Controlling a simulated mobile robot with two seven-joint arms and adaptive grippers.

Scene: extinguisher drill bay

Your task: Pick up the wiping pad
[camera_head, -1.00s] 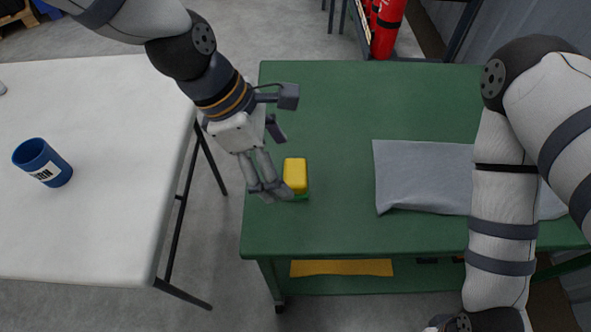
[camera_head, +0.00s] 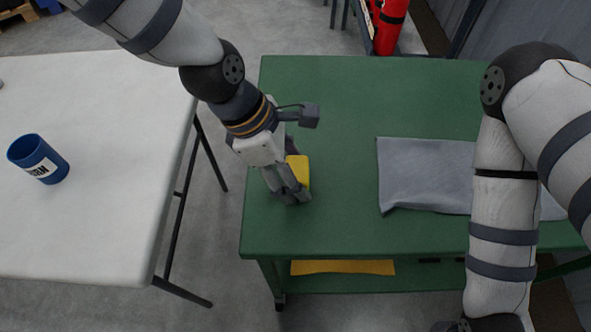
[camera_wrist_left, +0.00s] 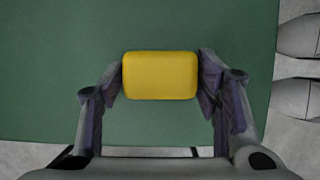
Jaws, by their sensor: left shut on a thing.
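The wiping pad (camera_head: 301,170) is a small yellow block near the left edge of the green table. In the head view it is partly hidden behind my left gripper (camera_head: 293,192). In the left wrist view the wiping pad (camera_wrist_left: 160,76) sits between the two fingers of the left gripper (camera_wrist_left: 161,82), which is shut on its two short sides. I cannot tell whether the pad still touches the table. My right arm shows at the right of the head view, but its gripper is not visible.
The green table (camera_head: 350,90) carries a folded grey cloth (camera_head: 425,175). A white table (camera_head: 110,220) with a blue cup (camera_head: 40,158) stands at the left, across a gap. A red extinguisher (camera_head: 388,25) is at the back. A yellow item (camera_head: 342,267) lies on the lower shelf.

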